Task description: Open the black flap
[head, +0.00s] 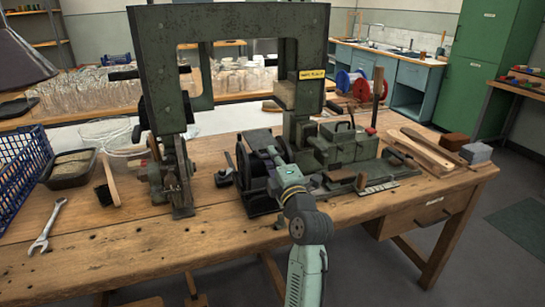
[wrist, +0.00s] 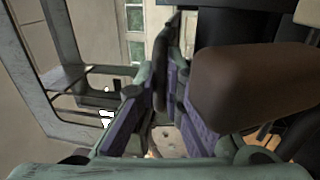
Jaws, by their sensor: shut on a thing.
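My gripper (head: 268,155) reaches in over the middle of the green tufting machine (head: 232,18), beside a cluster of black parts (head: 252,190). In the wrist view, my gripper (wrist: 160,110) shows two fingers with purple pads. They are shut on a narrow, dark, slightly curved piece (wrist: 161,70), which stands up between the pads and looks like the black flap. My gripper and arm hide much of this spot in the head view, so I cannot tell how far the flap is open.
A brown rounded part (wrist: 245,85) is close to the right finger in the wrist view. On the bench (head: 130,245) are a wrench (head: 48,228), a brush (head: 106,185), a black tray (head: 68,170) and a blue crate (head: 20,170). The front left of the bench is mostly clear.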

